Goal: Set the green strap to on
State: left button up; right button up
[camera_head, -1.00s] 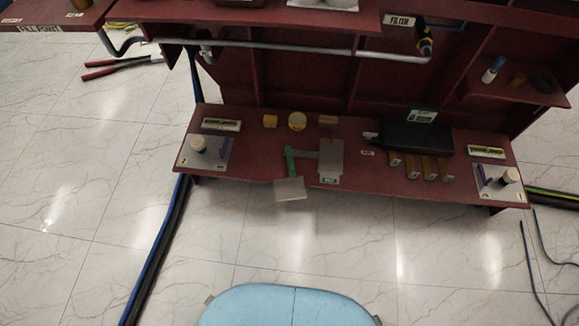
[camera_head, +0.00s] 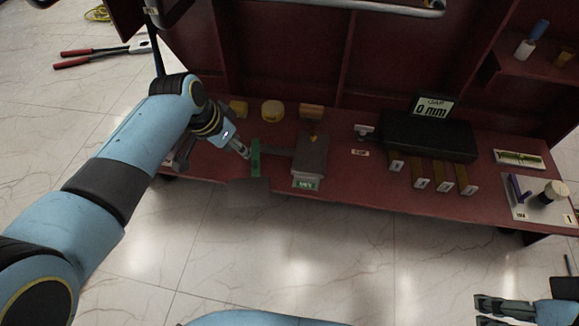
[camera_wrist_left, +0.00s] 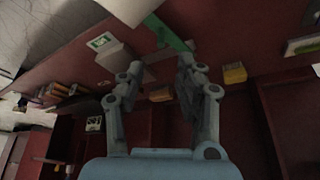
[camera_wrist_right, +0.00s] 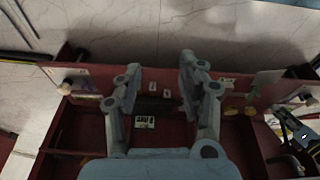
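The green strap (camera_head: 256,160) is a narrow upright bar at the left end of a grey arm, which joins a grey block (camera_head: 312,155) on the red shelf. A flat grey plate (camera_head: 248,192) is at the strap's front end. My left gripper (camera_head: 244,152) is just left of the strap, close to it; contact cannot be told. In the left wrist view the green strap (camera_wrist_left: 168,32) lies beyond and between the spread fingers (camera_wrist_left: 160,70), which hold nothing. My right gripper (camera_head: 478,307) is open and empty at the bottom right, over the floor; its fingers are apart in the right wrist view (camera_wrist_right: 158,72).
Yellow pieces (camera_head: 272,111) stand behind the strap. A panel with a knob (camera_head: 535,205) is at the right end. Floor in front is clear.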

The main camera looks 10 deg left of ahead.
aim_at(254, 159)
pick_arm(q)
jog(key=b+x, duration=0.4)
jog(key=x, duration=0.2)
jog(key=shift+w+f, duration=0.1)
jog(key=shift+w, duration=0.05)
jog(key=shift+b+x, duration=0.55)
jog(key=shift+x, duration=0.2)
jog(key=shift+b+x, duration=0.7)
jog(key=shift+x, duration=0.3)
jog(key=shift+w+d+f+b, duration=0.15)
jog(key=shift+w+f+b, duration=0.1)
jog(key=shift+f+b, duration=0.15)
pick_arm(e)
notch_tip(254, 159, down, 8)
jog(key=w+t, duration=0.1)
jog(key=t, duration=0.7)
jog(key=shift+w+a+r+y, duration=0.25)
jog(key=shift+w+a+y, duration=0.1)
jog(key=shift+a, duration=0.1)
pick_arm(q)
grip_shut()
